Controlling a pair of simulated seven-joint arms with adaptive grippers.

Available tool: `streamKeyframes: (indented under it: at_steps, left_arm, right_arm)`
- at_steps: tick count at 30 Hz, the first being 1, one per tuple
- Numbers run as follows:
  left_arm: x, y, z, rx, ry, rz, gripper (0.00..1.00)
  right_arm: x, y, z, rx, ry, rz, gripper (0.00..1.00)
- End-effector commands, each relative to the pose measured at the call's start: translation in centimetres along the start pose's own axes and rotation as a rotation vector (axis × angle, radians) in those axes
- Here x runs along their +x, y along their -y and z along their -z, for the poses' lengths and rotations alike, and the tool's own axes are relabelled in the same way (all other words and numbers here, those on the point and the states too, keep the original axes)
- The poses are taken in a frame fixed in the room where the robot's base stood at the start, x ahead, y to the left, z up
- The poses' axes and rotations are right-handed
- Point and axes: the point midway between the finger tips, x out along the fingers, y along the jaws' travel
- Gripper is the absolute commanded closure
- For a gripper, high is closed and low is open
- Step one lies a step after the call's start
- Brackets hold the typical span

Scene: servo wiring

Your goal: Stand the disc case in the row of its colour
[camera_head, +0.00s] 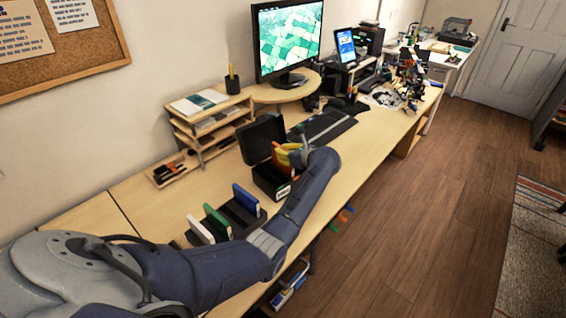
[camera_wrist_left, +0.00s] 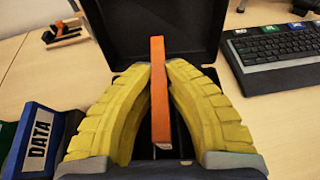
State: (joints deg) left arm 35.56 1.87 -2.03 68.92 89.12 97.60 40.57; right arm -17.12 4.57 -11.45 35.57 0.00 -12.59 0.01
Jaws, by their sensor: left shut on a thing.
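My left gripper (camera_wrist_left: 158,75), with yellow ribbed fingers, is shut on an orange disc case (camera_wrist_left: 159,105). The case stands upright and edge-on between the fingers, over the black box; I cannot tell whether its lower end still touches the inside. In the head view the gripper (camera_head: 285,152) is above the box (camera_head: 268,184), whose lid (camera_head: 261,138) stands open behind it. White (camera_head: 201,229), green (camera_head: 217,221) and blue (camera_head: 246,201) cases stand in dark holders left of the box. In the wrist view the blue one (camera_wrist_left: 62,124) is by a label reading DATA. My right gripper is out of view.
A keyboard (camera_head: 322,125) lies right of the box. A wooden shelf unit (camera_head: 205,125) and a small tray (camera_head: 172,170) are at the wall side. A monitor (camera_head: 288,40) stands behind. My left arm covers part of the front desk edge.

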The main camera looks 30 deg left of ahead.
Motion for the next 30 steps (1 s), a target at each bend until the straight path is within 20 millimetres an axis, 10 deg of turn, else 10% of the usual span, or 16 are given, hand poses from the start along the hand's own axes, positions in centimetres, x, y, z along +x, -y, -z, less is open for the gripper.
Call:
streamKeyframes:
  at_steps: [30]
  left_arm:
    - [1.9,0.0,4.7,0.001,0.001,0.0,1.0]
  right_arm:
    - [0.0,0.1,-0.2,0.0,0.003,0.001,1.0]
